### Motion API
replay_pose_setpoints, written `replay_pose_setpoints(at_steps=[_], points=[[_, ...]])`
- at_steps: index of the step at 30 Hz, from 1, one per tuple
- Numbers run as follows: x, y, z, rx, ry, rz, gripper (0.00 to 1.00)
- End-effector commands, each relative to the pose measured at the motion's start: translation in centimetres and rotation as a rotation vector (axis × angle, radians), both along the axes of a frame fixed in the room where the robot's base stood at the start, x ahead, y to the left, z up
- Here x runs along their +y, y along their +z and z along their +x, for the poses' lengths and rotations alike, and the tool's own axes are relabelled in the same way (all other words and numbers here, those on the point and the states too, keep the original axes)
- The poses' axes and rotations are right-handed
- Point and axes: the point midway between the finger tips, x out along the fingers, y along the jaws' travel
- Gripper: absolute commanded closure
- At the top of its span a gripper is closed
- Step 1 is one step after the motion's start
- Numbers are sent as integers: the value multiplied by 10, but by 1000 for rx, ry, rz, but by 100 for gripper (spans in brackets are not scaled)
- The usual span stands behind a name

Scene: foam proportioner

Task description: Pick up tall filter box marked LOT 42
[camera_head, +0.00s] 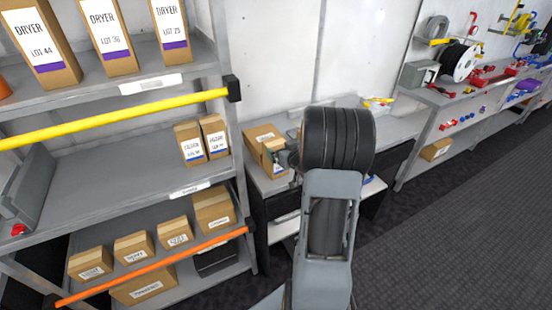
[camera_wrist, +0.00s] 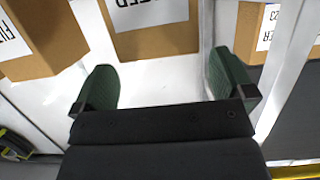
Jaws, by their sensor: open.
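No label reading LOT 42 can be made out. Two tall, narrow boxes, a left one (camera_head: 189,144) and a right one (camera_head: 214,138), stand side by side on the middle shelf; their small print is unreadable. In the wrist view, a box (camera_wrist: 40,35) at upper left has a cut-off label starting with FI. A box (camera_wrist: 150,43) ending in EED is at top centre, beyond the fingers. A third box (camera_wrist: 246,35), with 23 on its label, is at right. My gripper (camera_wrist: 160,68) is open, with nothing between its green-padded fingers. My arm hides part of the side table.
Tall DRYER boxes (camera_head: 107,35) stand on the top shelf, above a yellow bar (camera_head: 120,116). Several cartons (camera_head: 134,247) sit on the bottom shelf behind an orange bar (camera_head: 150,268). A side table carries cartons (camera_head: 262,137). Dark floor (camera_head: 450,230) at right is clear.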

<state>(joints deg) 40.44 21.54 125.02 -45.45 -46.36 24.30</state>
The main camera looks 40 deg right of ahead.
Motion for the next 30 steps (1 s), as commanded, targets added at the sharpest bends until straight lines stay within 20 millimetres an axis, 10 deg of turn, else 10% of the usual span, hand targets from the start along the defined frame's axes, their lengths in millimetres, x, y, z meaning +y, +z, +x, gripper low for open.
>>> replay_pose_setpoints(at_steps=[24,30], points=[[-7,-16,51,-1,-1,0,0],[-7,-16,51,-1,-1,0,17]])
